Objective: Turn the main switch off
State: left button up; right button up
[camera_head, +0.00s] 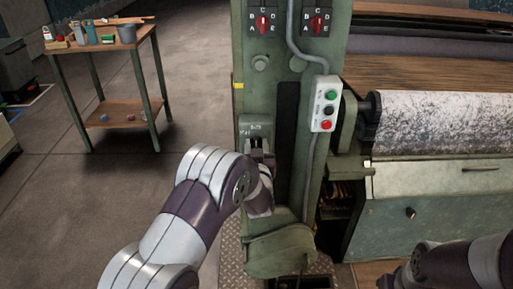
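A small green switch box (257,129) with pale markings is mounted low on the front of the green machine column, and I take it to be the main switch. My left arm reaches up from the bottom, and my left gripper (262,146) is right at the box's lower part, in front of it. The gripper and wrist cover that part, so the switch's handle and its position are hidden. I cannot tell whether the fingers touch it or how far apart they are. My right arm shows at the bottom right, away from the column; its gripper's fingers are not clear.
Two red rotary selectors (262,23) (317,22) sit higher on the column. A fabric roll (440,121) lies further right. A tool table (104,50) stands back left; floor between is clear.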

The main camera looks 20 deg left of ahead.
pick_arm(q)
jog(key=shift+s, duration=0.1)
grip_shut()
jog(key=n+b, duration=0.3)
jog(key=shift+s+a+f, duration=0.1)
jog(key=shift+a+f, duration=0.2)
jog(key=shift+s+a+f+n+b, duration=0.1)
jog(key=shift+a+f+n+b, duration=0.1)
jog(key=shift+n+b, duration=2.45)
jog(key=shift+a+f+n+b, duration=0.15)
jog(key=shift+f+n+b, duration=0.1)
jog(key=shift+n+b, duration=2.4)
jog(key=shift+s+a+f+n+b, duration=0.1)
jog(key=shift+a+f+n+b, duration=0.1)
jog(key=shift+n+b, duration=2.45)
jog(key=shift+m+b, duration=0.35)
jog(key=shift+b, duration=0.15)
